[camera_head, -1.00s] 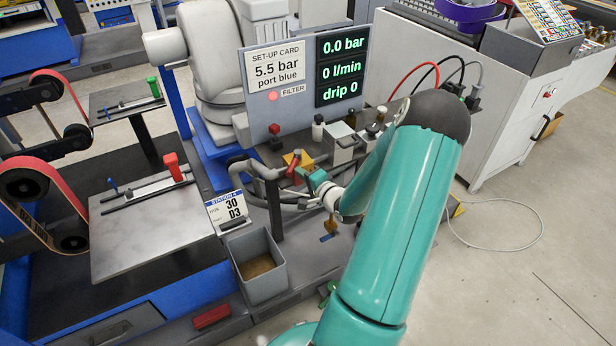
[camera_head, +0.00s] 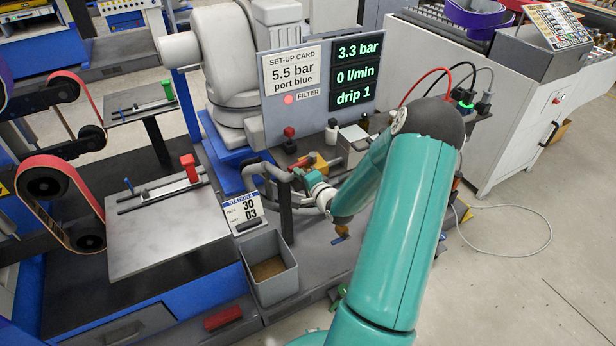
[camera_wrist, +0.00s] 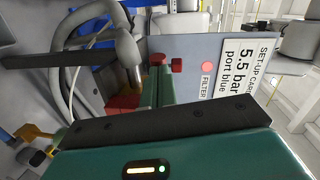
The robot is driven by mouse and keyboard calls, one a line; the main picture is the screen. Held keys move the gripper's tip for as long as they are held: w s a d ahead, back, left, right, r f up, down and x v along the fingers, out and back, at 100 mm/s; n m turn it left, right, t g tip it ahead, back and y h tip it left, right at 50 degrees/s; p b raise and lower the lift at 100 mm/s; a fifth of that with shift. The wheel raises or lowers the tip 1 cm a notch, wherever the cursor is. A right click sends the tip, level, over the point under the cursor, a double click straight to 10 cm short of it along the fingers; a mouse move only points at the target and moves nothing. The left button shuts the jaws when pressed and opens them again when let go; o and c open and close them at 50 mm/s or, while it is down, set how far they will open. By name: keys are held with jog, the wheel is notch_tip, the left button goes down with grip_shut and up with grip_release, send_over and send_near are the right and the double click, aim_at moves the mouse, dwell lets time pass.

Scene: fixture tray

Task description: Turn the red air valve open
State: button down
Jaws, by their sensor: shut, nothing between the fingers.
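The red valve handle (camera_head: 299,163) lies against the yellow valve body (camera_head: 319,161) behind the grey pipe on the station. My gripper (camera_head: 312,181) is shut and empty right beside the handle; I cannot tell whether they touch. In the wrist view a red part (camera_wrist: 122,104), likely the handle, shows beside my teal finger, partly hidden by the dark gripper edge. The display (camera_head: 351,73) reads 3.3 bar, 0 l/min and drip 1.
The set-up card (camera_head: 292,70) reads 5.5 bar, port blue, with a red FILTER light lit below. A red knob (camera_head: 289,132) stands behind the valve. The grey pipe (camera_head: 284,190) and a grey bin (camera_head: 270,270) stand close by.

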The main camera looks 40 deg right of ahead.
aim_at(289, 169)
jog(key=shift+w+a, duration=0.2)
jog(key=shift+w, duration=0.45)
jog(key=shift+w+a, duration=0.15)
jog(key=shift+w, duration=0.45)
jog(key=shift+w+a+r, duration=0.1)
jog(key=shift+w, duration=0.1)
